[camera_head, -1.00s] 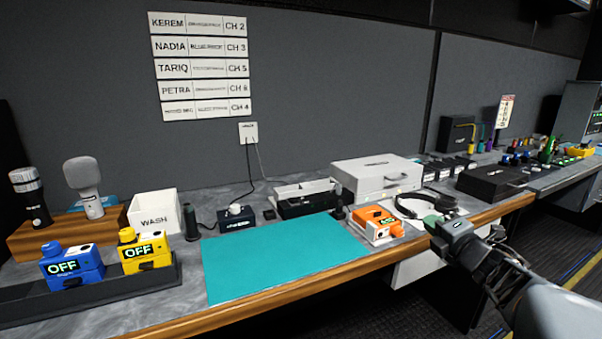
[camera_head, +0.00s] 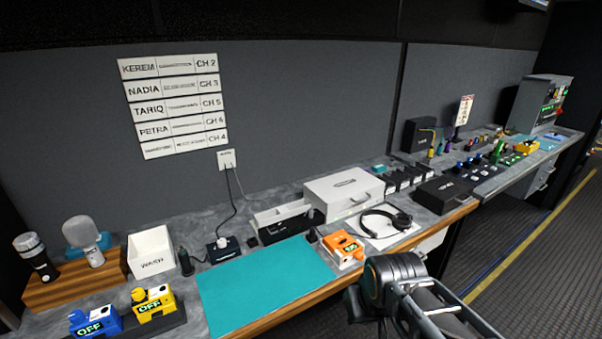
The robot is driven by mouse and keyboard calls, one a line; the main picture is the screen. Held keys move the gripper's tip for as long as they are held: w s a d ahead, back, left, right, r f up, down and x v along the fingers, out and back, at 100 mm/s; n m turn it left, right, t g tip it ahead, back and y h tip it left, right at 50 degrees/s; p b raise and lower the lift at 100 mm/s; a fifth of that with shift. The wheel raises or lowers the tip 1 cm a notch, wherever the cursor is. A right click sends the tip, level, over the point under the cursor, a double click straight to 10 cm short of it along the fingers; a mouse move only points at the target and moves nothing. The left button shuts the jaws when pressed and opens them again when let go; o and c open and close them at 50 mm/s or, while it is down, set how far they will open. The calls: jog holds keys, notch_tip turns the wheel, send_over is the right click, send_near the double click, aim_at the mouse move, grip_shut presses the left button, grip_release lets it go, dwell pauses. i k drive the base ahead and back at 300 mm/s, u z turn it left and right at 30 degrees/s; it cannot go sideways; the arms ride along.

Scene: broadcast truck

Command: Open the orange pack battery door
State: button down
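The orange pack (camera_head: 343,248) sits on the counter just right of the teal mat, near the wooden front edge. It has a small dark display with green characters. I cannot make out its battery door at this size. My arm comes in from the lower right, and its wrist parts stand in front of the counter edge, just right of and below the pack. My gripper's fingers are hidden behind the wrist, so I cannot see whether they touch anything.
A teal mat (camera_head: 262,286) covers the counter left of the pack. Headphones (camera_head: 385,221) lie on a white sheet to its right. A white case (camera_head: 343,194) stands behind.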

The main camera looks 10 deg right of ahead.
aim_at(336, 240)
jog(key=u, duration=0.05)
jog(key=k, duration=0.55)
jog(key=z, duration=0.4)
jog(key=i, duration=1.45)
jog(key=u, duration=0.55)
